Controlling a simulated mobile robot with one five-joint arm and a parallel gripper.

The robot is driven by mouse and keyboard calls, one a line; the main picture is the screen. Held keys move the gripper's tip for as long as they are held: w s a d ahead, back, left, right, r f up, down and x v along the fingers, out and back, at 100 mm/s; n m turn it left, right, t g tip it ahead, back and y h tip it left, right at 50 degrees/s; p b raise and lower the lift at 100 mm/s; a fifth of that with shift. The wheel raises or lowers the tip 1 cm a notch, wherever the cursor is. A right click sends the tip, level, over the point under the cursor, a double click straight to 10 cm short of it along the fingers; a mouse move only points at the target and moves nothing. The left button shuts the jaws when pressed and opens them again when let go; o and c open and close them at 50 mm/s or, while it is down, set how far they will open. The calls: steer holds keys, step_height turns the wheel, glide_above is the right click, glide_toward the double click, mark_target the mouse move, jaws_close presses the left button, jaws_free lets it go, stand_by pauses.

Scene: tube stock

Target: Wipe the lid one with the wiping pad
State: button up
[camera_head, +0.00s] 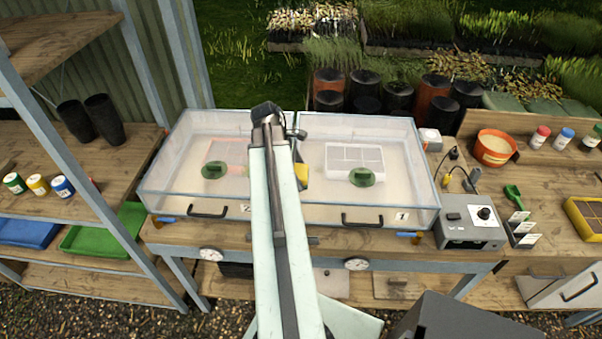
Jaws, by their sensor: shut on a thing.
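Lid one (403,160) is the clear right-hand lid of the glazed box, shut, with a dark handle and a label "1" at its front edge. A green disc and a white divided tray show through it. My arm reaches over the middle of the box, near the seam between the two lids. My gripper (299,150) is mostly hidden behind the arm. It is shut on a yellow piece (302,172), which seems to be the wiping pad and shows just right of the arm, by lid one's left side. I cannot tell whether the pad touches the lid.
Lid two (190,150), labelled "2", is shut on the left. An orange pot (494,147) stands farther back. A shelf post (75,155) rises at the left.

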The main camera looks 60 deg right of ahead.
steer(key=shift+r+p, duration=2.9)
steer(key=shift+r, duration=0.05)
step_height(320, 180, up, 3)
steer(key=p, duration=0.3)
steer(key=shift+r, duration=0.15)
